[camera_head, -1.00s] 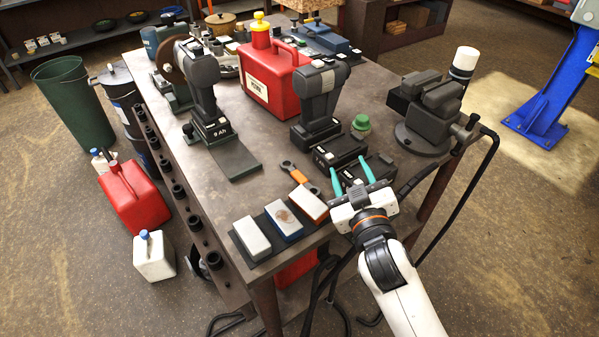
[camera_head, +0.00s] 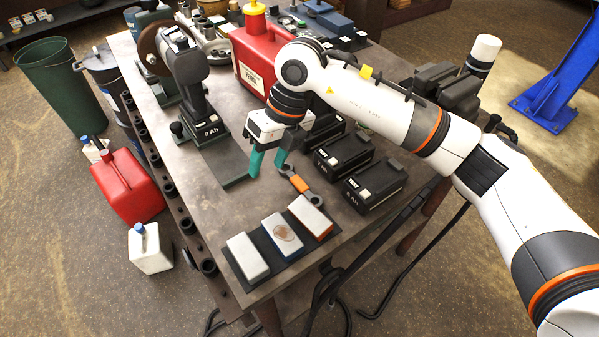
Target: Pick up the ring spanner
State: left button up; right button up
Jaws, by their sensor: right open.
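The ring spanner (camera_head: 300,185), with an orange middle and dark grey ends, lies on the workbench between the drill stand and the black battery packs. My right gripper (camera_head: 267,167) points down with its two teal fingers apart and nothing between them. It is just left of and beyond the spanner in the picture, and the right finger is close to the spanner's far end. I cannot tell how high the fingertips are above the bench. My left gripper is not in view.
Three sharpening stones (camera_head: 284,238) on a dark tray lie at the bench's near edge. Black battery packs (camera_head: 374,185) sit right of the spanner. A cordless drill (camera_head: 187,80) stands left, and a red fuel can (camera_head: 262,62) stands behind my right arm.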

jog(key=w+d+r+m+t+h, duration=0.1)
jog(key=w+d+h, duration=0.3)
jog(key=d, duration=0.2)
jog(key=p, duration=0.2)
send_over(300, 183)
jog(key=f, duration=0.5)
jog(key=shift+w+d, duration=0.2)
jog(key=shift+w, duration=0.1)
jog(key=shift+f, duration=0.6)
jog(key=shift+s+a+f+p, duration=0.1)
jog(key=shift+f+p, duration=0.25)
jog(key=shift+p, duration=0.25)
jog(key=f, duration=0.1)
jog(key=f+p, duration=0.1)
jog(key=f, duration=0.1)
jog(key=shift+s+a+f+p, duration=0.15)
jog(key=shift+s+f+p, duration=0.1)
jog(key=shift+f+p, duration=0.05)
jog(key=shift+f+t, duration=0.3)
jog(key=shift+f, duration=0.15)
grip_shut()
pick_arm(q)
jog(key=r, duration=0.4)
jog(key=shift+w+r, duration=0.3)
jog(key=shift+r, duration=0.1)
pick_arm(e)
jog(key=shift+r, duration=0.1)
